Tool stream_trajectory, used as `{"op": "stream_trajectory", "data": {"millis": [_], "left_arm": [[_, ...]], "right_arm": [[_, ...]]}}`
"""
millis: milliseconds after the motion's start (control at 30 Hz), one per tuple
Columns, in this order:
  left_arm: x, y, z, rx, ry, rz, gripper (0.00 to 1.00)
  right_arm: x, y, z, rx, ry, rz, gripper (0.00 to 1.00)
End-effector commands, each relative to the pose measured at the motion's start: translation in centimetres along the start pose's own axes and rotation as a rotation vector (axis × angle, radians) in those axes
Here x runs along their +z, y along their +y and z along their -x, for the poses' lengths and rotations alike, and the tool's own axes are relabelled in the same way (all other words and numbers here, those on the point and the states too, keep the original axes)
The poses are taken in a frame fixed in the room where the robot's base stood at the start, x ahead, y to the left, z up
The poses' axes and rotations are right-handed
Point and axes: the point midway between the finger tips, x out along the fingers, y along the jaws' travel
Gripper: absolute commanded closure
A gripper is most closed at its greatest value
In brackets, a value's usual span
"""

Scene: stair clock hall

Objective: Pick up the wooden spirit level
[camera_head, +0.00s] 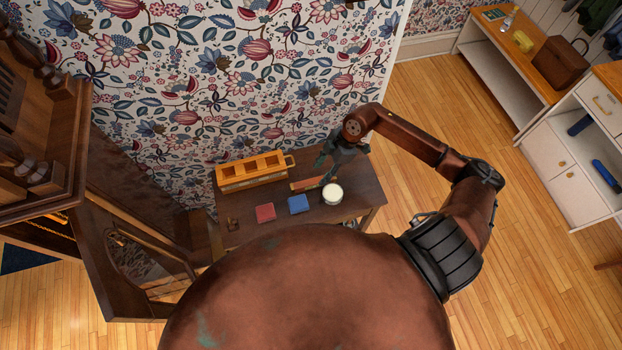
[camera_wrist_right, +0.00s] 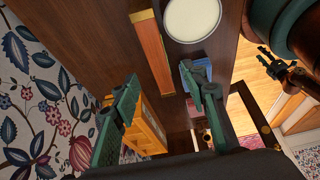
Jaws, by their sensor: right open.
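The wooden spirit level (camera_head: 307,184) is a slim orange-brown bar lying flat on the dark wooden table, between the orange box and the white-topped round thing. In the right wrist view the level (camera_wrist_right: 152,52) runs lengthwise, with a brass-coloured end. My right gripper (camera_head: 326,168) is above the table at the level's right end, partly covering the view there. In the wrist view its green fingers (camera_wrist_right: 160,90) are spread wide and empty, on either side of the level's line. The level appears apart from both fingers.
The dark table (camera_head: 350,205) stands against the floral wall. On it are an orange compartmented box (camera_head: 253,183), a red block (camera_head: 265,212), a blue block (camera_head: 298,204), a white-topped round thing (camera_head: 332,194) and a small brown item (camera_head: 232,225). A tall clock case (camera_head: 140,255) stands left.

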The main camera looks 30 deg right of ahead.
Motion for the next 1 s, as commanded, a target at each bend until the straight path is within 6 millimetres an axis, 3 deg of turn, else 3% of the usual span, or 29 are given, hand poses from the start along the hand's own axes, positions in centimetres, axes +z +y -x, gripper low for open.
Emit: {"op": "stream_trajectory", "data": {"millis": [600, 900, 1000], "left_arm": [[0.8, 0.1, 0.1, 0.001, -0.01, 0.002, 0.6], [0.5, 0.1, 0.1, 0.001, -0.007, 0.002, 0.6], [0.4, 0.1, 0.1, 0.0, -0.005, 0.001, 0.6]], "right_arm": [[0.0, 0.2, -7.2, -0.006, -0.012, -0.006, 0.59], [0.0, 0.2, -7.7, -0.005, -0.012, -0.005, 0.59], [0.0, 0.2, -7.6, -0.005, -0.012, -0.005, 0.66]]}}
